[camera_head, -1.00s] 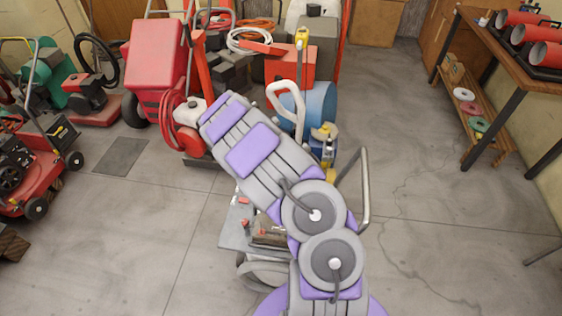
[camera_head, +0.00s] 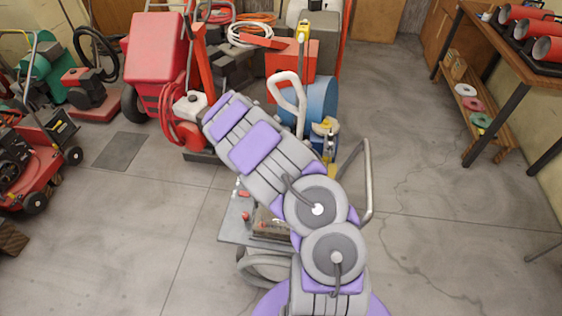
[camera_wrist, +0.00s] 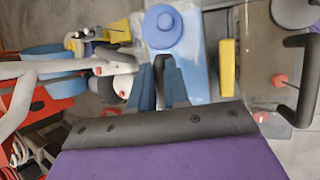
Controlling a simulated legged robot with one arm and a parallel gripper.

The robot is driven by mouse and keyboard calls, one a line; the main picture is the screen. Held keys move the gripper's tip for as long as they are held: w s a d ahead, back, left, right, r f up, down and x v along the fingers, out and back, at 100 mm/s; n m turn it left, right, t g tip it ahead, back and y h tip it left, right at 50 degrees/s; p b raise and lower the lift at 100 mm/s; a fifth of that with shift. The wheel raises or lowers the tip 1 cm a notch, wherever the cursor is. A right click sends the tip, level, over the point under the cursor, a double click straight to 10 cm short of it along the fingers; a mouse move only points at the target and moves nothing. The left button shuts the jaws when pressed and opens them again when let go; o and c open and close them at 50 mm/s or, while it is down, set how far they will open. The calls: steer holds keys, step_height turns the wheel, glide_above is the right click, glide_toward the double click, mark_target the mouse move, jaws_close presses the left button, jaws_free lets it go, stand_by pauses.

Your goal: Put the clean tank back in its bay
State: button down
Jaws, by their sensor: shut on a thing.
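A pale translucent blue tank with a round blue cap (camera_wrist: 163,27) is in the upper middle of the wrist view. It fills the space just beyond my gripper (camera_wrist: 160,65). The two blue-grey fingers overlap the tank's body (camera_wrist: 197,75) and are shut on it. The exact contact spot is hard to see. In the head view my arm hides the gripper and most of what it holds. A machine with a grey deck (camera_head: 236,222) and a bent metal handle (camera_head: 367,180) stands under my arm. No empty bay can be made out.
A yellow block (camera_wrist: 228,68) and a black handle (camera_wrist: 300,85) are right of the tank. A white handle (camera_head: 288,90) and a blue drum (camera_head: 322,98) stand behind my arm. Red machines (camera_head: 152,52) crowd the back left. The floor right of centre is clear, before a workbench (camera_head: 520,50).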

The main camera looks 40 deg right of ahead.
steer(key=shift+d, duration=0.25)
steer(key=shift+s+a+p, duration=0.15)
steer(key=shift+s+p, duration=0.15)
steer(key=shift+s, duration=0.1)
steer(key=shift+f+b, duration=0.3)
steer(key=shift+f, duration=0.45)
stand_by(1.8)
steer(key=c, duration=1)
jaws_free()
steer(key=shift+a, duration=0.1)
steer(key=shift+c, duration=0.2)
steer(key=p+v, duration=0.2)
steer(key=v, duration=1.5)
steer(key=shift+r, duration=0.15)
steer(key=shift+w+r, duration=0.1)
